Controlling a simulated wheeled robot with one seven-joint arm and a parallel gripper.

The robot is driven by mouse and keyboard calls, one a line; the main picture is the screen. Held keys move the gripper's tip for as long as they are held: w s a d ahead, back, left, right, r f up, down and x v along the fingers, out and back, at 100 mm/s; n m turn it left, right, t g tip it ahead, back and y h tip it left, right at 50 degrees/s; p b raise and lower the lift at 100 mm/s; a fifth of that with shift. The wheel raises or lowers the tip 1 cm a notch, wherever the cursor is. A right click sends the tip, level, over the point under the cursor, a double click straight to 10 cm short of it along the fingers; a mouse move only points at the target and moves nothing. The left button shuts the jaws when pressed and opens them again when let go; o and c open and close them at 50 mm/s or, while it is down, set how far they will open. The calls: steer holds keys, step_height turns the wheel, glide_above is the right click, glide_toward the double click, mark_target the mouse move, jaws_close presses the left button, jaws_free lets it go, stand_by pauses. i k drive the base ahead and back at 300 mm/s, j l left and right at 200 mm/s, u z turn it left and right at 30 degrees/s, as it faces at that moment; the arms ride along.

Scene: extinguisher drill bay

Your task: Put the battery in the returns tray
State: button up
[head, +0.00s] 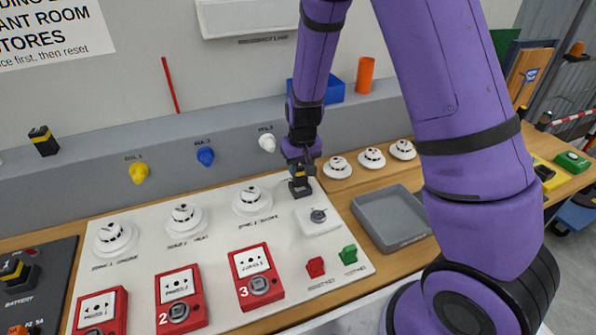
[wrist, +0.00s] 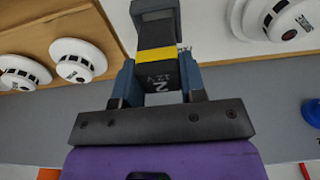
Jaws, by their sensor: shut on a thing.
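My gripper (head: 300,160) is shut on a black battery with a yellow band (head: 303,178), at the back right of the white panel. In the wrist view the battery (wrist: 157,70) sits between the fingers of my gripper (wrist: 158,85) and bears "2" and "12 V". A dark square holder (head: 300,189) is at the battery's lower end; it shows at the top of the wrist view (wrist: 155,18). I cannot tell whether the battery is seated in it or just clear. The grey tray (head: 409,243) lies right of the panel, empty, partly behind my arm.
Red call points (head: 256,277) and white detectors (head: 252,201) cover the panel (head: 218,235). More detectors (head: 372,158) stand behind the tray. Another yellow-banded battery (head: 43,140) stands on the back ledge; one (head: 14,270) is in a dock at left. A blue bin (head: 335,92) is behind.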

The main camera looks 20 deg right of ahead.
mark_target(397, 228)
steer(key=k, duration=0.25)
steer(key=k+l, duration=0.35)
steer(key=l, duration=0.35)
steer(key=k+l, duration=0.15)
steer(key=l, duration=0.2)
